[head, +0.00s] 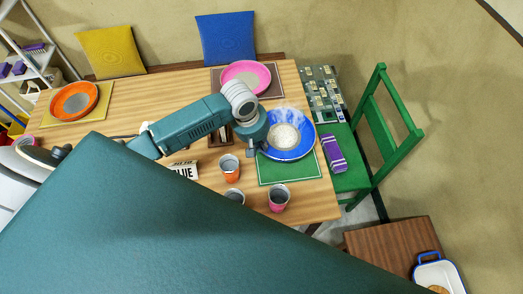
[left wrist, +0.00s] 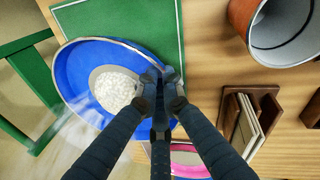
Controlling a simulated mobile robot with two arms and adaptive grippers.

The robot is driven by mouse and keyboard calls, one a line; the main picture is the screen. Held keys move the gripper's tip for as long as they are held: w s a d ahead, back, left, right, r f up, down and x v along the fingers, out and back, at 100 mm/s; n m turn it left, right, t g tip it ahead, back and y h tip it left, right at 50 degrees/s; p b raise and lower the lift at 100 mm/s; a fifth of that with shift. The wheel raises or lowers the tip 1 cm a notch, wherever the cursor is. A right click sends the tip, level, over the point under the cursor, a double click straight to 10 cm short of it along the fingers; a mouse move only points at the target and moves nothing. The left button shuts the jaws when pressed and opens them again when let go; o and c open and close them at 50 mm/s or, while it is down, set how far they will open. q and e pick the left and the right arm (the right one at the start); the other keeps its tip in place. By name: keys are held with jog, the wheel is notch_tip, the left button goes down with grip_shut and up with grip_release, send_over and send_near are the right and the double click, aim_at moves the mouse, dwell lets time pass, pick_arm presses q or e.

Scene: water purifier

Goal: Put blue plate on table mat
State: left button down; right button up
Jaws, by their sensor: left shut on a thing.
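The blue plate (head: 309,127) holds a white mound of food with steam rising from it. My left gripper (head: 258,142) is shut on the plate's left rim in the head view. In the left wrist view the fingers (left wrist: 161,88) close on the rim of the blue plate (left wrist: 72,72). The green table mat (head: 290,170) lies on the table, and the plate overlaps its far part. The mat (left wrist: 135,28) also shows beside the plate in the left wrist view. I cannot tell whether the plate touches the mat. My right gripper is not in view.
An orange cup (head: 229,166) and a pink cup (head: 278,198) stand near the mat. A pink plate (head: 236,72) sits on a brown mat behind. A green chair (head: 375,140) bearing a purple item (head: 334,153) stands at the right table edge. A wooden holder (left wrist: 248,118) is close by.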

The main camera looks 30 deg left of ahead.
pick_arm(q)
jog(key=x, duration=0.3)
jog(key=shift+s+a+f, duration=0.2)
jog(key=shift+s+f, duration=0.05)
jog(key=shift+f, duration=0.45)
jog(key=shift+f, duration=0.15)
jog(key=c, duration=1.9)
grip_release()
jog(key=v, duration=1.2)
